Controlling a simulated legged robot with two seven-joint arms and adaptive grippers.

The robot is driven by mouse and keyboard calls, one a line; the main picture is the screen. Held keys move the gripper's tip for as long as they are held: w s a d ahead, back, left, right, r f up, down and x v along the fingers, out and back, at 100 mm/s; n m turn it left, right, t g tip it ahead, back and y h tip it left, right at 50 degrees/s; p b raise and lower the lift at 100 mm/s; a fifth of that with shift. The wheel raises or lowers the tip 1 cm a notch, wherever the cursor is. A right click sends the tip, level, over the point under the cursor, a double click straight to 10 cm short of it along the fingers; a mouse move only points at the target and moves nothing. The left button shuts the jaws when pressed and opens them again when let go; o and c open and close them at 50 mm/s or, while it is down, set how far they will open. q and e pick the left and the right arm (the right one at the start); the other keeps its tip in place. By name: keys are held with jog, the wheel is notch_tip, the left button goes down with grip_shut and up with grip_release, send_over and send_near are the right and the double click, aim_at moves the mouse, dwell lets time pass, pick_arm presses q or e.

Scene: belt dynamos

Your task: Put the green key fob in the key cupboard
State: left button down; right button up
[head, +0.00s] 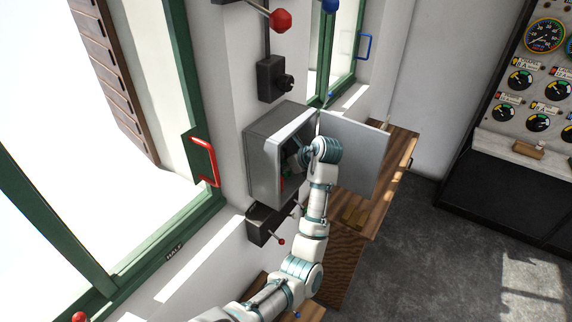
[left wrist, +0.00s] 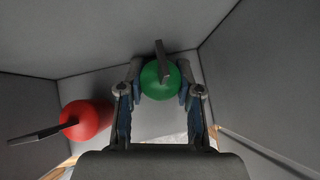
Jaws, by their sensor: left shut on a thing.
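The key cupboard (head: 262,166) is a grey metal box on the wall in the head view, with its door (head: 360,155) swung open to the right. My left gripper (head: 298,158) reaches inside it. In the left wrist view the green key fob (left wrist: 160,84), round with a dark flat key, sits between the fingertips of the left gripper (left wrist: 160,75), which is shut on it. A red key fob (left wrist: 88,120) with a dark key is to the left, apart from the fingers. Grey cupboard walls surround both. Whether the green fob touches a surface is unclear. My right gripper is out of view.
A wooden bench (head: 388,178) is below the open door. A black lever box (head: 262,222) is just under the cupboard and a dark switch box (head: 271,80) above it. A green window frame with a red handle (head: 205,160) is at left. Open floor lies at right.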

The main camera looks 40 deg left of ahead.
pick_arm(q)
jog(key=shift+d, duration=0.2)
jog(key=shift+d+r, duration=0.15)
jog(key=shift+d, duration=0.75)
jog(key=c, duration=1)
grip_release()
jog(key=shift+o, duration=1.1)
jog(key=shift+a+f, duration=0.15)
jog(key=shift+f, duration=0.05)
jog(key=shift+a+f, duration=0.1)
jog(key=shift+a, duration=0.65)
jog(key=shift+d+r, duration=0.25)
jog(key=shift+r, duration=0.1)
jog(key=d, duration=0.1)
jog(key=d+r+b, duration=0.1)
jog(key=d, duration=0.1)
jog(key=shift+s+d+r+b, duration=0.1)
jog(key=shift+s+r+b, duration=0.05)
jog(key=shift+r+b, duration=0.2)
jog(key=s+d+b, duration=0.1)
jog(key=d, duration=1)
jog(key=shift+s+b, duration=0.35)
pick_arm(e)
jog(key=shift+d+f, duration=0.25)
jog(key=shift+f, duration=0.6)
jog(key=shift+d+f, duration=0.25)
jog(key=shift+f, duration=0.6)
